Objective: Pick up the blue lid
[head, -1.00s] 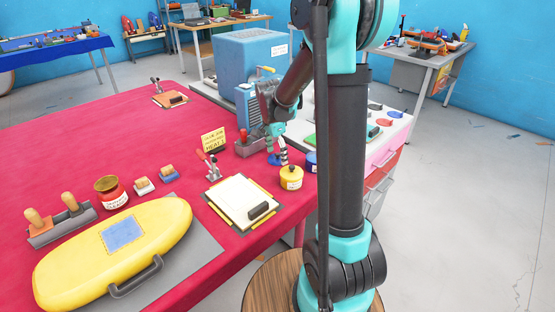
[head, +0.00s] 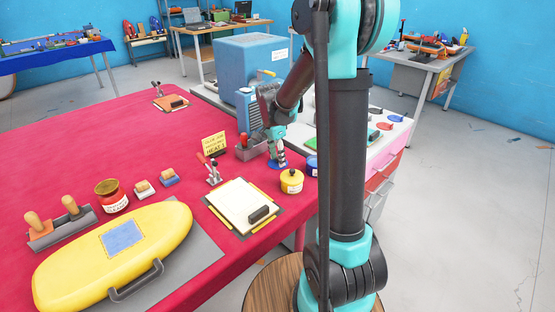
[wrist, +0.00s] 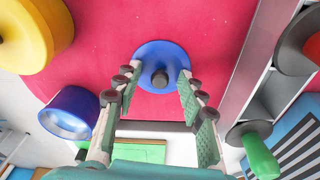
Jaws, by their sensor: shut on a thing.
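The blue lid (wrist: 160,53) is a round disc with a dark knob in its middle, lying flat by the red table top. In the head view the blue lid (head: 273,166) is small and partly hidden under my gripper (head: 278,158). The exact finger contact is hard to see. I cannot see clear space between lid and table.
A blue open jar (wrist: 68,113) and a yellow tin (head: 291,182) stand close by. A clipboard (head: 240,205) and yellow case (head: 115,250) lie nearer. The table edge is close.

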